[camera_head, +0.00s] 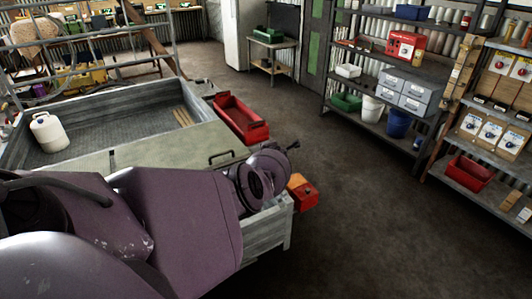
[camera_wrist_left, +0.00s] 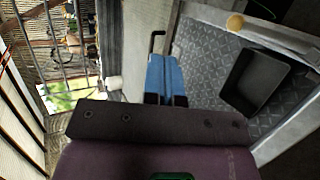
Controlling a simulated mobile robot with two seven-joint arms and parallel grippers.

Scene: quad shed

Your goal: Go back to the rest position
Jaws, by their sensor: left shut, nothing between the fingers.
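My left arm (camera_head: 175,215), purple, reaches in from the lower left of the head view over the near part of a metal cargo bed (camera_head: 85,170). Its dark ringed joints (camera_head: 262,175) lie over the bed's right edge. I cannot make out the fingers in the head view. In the left wrist view my left gripper (camera_wrist_left: 165,60) shows two blue fingers lying together, shut and empty. A black handle (camera_wrist_left: 156,38) shows just beyond the fingertips; I cannot tell how far away it is. My right gripper is in neither view.
The bed holds a white jug (camera_head: 49,132). A red tray (camera_head: 240,118) is beside it, and a red-orange box (camera_head: 302,191) is at its near corner. Loaded shelves (camera_head: 375,125) line the right wall. The wrist view shows a dark tray (camera_wrist_left: 255,82). Floor (camera_head: 350,220) at centre right is clear.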

